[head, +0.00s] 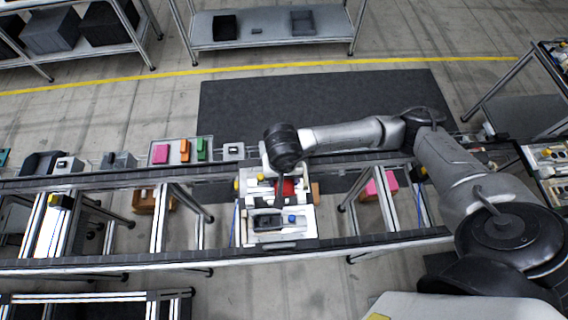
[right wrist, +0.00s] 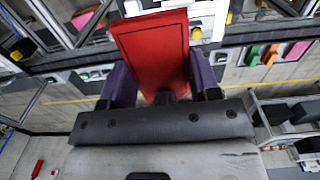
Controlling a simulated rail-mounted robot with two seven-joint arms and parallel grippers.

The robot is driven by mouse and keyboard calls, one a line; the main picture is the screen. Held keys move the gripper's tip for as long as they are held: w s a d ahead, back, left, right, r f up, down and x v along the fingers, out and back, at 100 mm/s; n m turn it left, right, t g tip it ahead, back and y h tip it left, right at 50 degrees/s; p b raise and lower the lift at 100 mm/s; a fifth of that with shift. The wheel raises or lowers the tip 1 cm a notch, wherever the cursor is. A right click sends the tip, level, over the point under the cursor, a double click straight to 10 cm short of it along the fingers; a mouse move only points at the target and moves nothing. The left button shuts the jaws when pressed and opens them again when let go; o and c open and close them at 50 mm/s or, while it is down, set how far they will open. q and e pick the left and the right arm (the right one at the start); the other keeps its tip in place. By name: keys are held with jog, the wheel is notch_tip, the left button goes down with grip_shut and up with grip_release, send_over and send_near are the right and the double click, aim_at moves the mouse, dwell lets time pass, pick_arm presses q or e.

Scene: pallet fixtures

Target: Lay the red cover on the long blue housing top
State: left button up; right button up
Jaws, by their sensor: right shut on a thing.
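The red cover (right wrist: 152,48) is a flat red plate with a dark outline, held between the two dark purple fingers of my right gripper (right wrist: 160,80). In the head view a small part of the red cover (head: 288,187) shows below my right wrist, over the white pallet fixture (head: 300,237). On the fixture's near part lies a dark grey, box-like part (head: 265,220) with a small blue piece (head: 292,218) beside it. I cannot make out a long blue housing for certain; my arm and the cover hide part of the fixture. My left gripper is not in view.
The fixture sits on a rail conveyor (head: 380,240). To its left at the back, a tray (head: 206,142) holds pink, orange and green blocks, with small grey parts nearby. A shelf (head: 270,38) with dark bins stands beyond. A yellow knob (head: 260,176) sticks up on the fixture.

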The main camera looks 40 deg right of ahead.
jog(key=shift+w+d+f+m+b, duration=1.15)
jog(key=shift+f+m+b, duration=0.75)
jog(key=shift+f+m, duration=1.05)
jog(key=shift+w+d+f+m+b, duration=1.15)
jog(key=shift+f+m+b, duration=0.7)
jog(key=shift+f+m, duration=1.15)
jog(key=shift+w+d+f+m+b, duration=1.1)
jog(key=shift+f+m+b, duration=0.8)
jog(key=shift+f+m, duration=1.05)
jog(key=shift+w+a+f+b, duration=0.1)
jog(key=shift+w+f+b, duration=0.05)
jog(key=shift+f+b, duration=0.5)
pick_arm(q)
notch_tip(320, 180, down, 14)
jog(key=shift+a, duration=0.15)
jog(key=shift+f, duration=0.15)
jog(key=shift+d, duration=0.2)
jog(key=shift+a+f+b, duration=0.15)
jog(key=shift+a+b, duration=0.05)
jog(key=shift+b, duration=0.1)
